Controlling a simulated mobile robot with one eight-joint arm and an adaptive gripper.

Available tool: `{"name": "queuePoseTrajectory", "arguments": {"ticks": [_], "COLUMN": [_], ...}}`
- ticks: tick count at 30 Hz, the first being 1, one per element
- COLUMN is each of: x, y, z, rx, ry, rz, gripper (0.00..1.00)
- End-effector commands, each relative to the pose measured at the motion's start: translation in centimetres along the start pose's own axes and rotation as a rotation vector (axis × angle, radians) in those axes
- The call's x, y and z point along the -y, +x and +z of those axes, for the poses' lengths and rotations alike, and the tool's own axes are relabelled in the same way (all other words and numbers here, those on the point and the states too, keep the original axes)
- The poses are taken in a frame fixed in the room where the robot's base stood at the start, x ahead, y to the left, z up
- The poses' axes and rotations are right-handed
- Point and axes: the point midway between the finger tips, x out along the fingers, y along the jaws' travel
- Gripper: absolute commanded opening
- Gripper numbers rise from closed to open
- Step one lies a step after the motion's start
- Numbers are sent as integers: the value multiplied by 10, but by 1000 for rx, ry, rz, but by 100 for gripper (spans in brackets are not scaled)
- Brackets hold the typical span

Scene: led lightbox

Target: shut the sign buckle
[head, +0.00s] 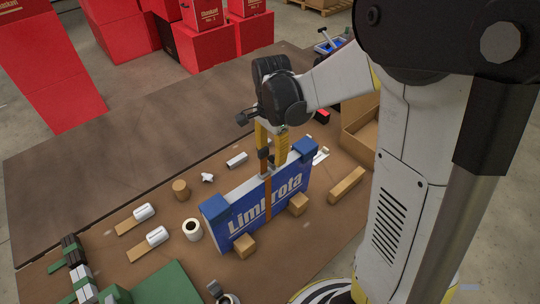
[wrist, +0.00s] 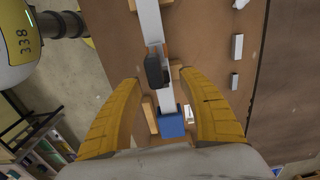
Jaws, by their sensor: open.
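The sign is a blue lightbox (head: 238,222) with white "Limbrota" lettering and blue corner caps, standing upright on the brown table. A brown-orange strap (head: 268,188) runs down its front face. The dark buckle (wrist: 156,70) sits on the sign's pale top edge (wrist: 166,98) in the wrist view; whether it is closed is too small to tell. My gripper (head: 271,156) is above the middle of the sign, pointing down. In the wrist view my gripper (wrist: 160,78) is open, its yellow fingers on either side of the top edge, with the buckle between and just beyond the tips.
Wooden blocks (head: 245,246) stand against the sign's front. A white roll (head: 192,230), a wooden cylinder (head: 180,189) and small parts lie to the left. A cardboard box (head: 361,126) is at the right. Red boxes (head: 198,45) stand beyond the table. The far tabletop is clear.

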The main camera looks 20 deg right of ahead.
Motion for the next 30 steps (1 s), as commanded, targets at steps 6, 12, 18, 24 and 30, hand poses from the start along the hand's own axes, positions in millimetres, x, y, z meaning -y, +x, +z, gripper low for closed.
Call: {"name": "queuePoseTrajectory", "arguments": {"ticks": [6, 12, 18, 24, 30], "x": [0, 0, 0, 0, 0], "y": [22, 24, 24, 24, 24], "z": [0, 0, 0, 0, -1], "rx": [0, 0, 0, 0, 14], "ry": [-1, -1, -1, -1, 0], "rz": [0, 0, 0, 0, 0], "gripper": [49, 49, 20, 0, 0]}}
